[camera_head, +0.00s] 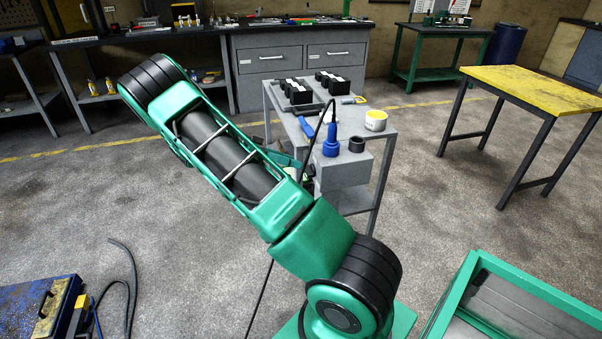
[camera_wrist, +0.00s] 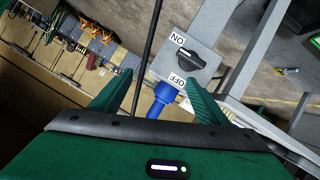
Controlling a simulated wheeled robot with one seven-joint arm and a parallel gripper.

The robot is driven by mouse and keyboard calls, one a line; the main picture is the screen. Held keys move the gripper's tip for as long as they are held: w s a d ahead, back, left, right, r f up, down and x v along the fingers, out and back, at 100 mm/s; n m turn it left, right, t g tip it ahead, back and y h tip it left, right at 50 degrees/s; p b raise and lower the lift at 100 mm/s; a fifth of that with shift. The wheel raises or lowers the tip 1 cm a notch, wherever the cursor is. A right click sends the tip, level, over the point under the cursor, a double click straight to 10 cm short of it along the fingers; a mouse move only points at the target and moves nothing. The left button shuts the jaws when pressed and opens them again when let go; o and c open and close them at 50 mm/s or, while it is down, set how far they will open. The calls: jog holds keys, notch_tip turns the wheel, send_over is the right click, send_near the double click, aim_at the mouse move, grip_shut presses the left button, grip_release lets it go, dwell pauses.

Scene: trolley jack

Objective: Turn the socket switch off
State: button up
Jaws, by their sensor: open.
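The socket box (camera_wrist: 160,67) is grey and shows in the wrist view with a black rotary switch (camera_wrist: 192,60) on its face. An ON label (camera_wrist: 177,40) and an OFF label (camera_wrist: 177,80) sit beside the knob. The knob's left end appears closer to ON. A blue plug (camera_wrist: 160,98) with a black cable is at the box. My gripper (camera_wrist: 158,80) is open and empty, its fingers apart, with the knob beyond the right fingertip.
The grey trolley (camera_head: 384,148) carries black battery-like blocks (camera_head: 332,86), a white-and-yellow tub (camera_head: 375,120) and a dark ring (camera_head: 356,145). The black cable (camera_wrist: 151,40) runs close by the fingers. A yellow-topped table (camera_head: 540,88) stands right, with open floor between.

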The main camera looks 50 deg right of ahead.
aim_at(305, 171)
jog(key=w+a+f+m+h, duration=0.3)
jog(key=w+f+h, duration=0.2)
jog(key=f, duration=0.3)
jog(key=x, duration=1)
jog(key=shift+s+d, duration=0.1)
jog(key=shift+d, duration=0.25)
jog(key=shift+c, duration=0.4)
